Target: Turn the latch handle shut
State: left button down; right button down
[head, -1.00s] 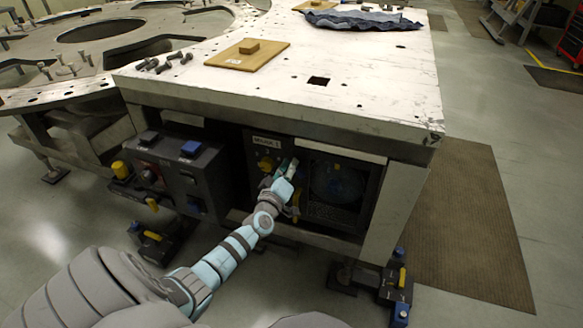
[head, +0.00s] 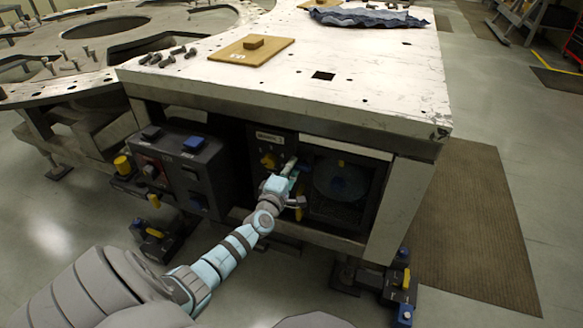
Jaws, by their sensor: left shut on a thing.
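The latch handle (head: 290,166) shows as a small pale bar on the dark panel (head: 262,142) under the white plate. My left gripper (head: 287,177) reaches up to it from the lower left and is shut on it. The fingers and wrist hide much of the handle and its pivot. My right gripper is not in view.
The white plate (head: 380,85) overhangs the panel, with a wooden board (head: 252,50), several bolts (head: 166,57) and a blue cloth (head: 367,17) on top. A dark control box (head: 185,165) stands left of the arm. Open floor and a brown mat (head: 470,220) lie to the right.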

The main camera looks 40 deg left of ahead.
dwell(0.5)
pick_arm(q)
jog(key=c, duration=1.6)
grip_release()
jog(key=shift+o, duration=0.2)
jog(key=v, duration=1.2)
